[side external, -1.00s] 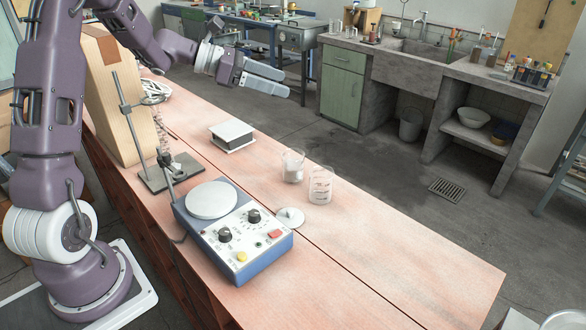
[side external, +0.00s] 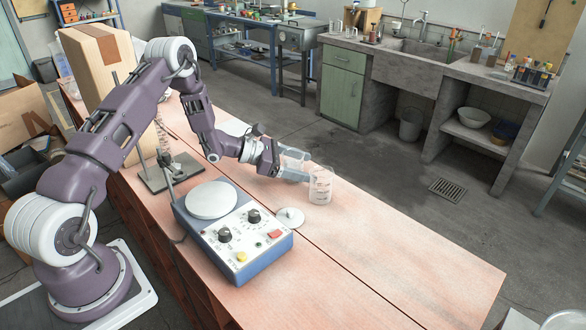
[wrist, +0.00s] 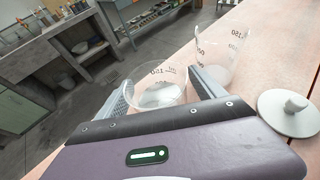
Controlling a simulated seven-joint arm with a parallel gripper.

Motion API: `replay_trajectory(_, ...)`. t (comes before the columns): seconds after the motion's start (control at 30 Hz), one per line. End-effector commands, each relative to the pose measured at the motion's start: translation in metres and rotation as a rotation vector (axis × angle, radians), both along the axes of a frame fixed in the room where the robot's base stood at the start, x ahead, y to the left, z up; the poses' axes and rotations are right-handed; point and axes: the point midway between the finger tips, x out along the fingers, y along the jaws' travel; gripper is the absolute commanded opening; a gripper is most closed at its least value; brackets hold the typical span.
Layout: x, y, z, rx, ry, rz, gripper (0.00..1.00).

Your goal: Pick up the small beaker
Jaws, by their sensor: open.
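The small beaker (wrist: 158,97) is clear glass with dark markings and some white contents. In the wrist view it stands between the two fingers of my gripper (wrist: 160,84), which are open on either side of it. In the side view my gripper (side external: 299,166) is low over the bench, and its fingers mostly hide this beaker. I cannot tell whether either finger touches the glass. A second, taller clear beaker (side external: 320,186) with markings stands close by, just beyond the right finger in the wrist view (wrist: 222,55).
A blue hotplate (side external: 240,238) and a wire-coil stand (side external: 170,174) stand nearer my base. The bench's right part (side external: 410,255) is clear.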

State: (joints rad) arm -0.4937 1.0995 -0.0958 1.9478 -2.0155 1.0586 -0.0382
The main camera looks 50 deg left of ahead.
Motion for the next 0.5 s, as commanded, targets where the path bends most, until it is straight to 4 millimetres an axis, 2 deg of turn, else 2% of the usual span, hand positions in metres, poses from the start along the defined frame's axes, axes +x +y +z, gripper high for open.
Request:
replay_trajectory(0.1,-0.0002,0.0003,0.0003,0.0,0.0,0.0,0.77)
replay_trajectory(0.5,-0.0002,0.0004,0.0011,0.0,-0.002,0.0,0.0)
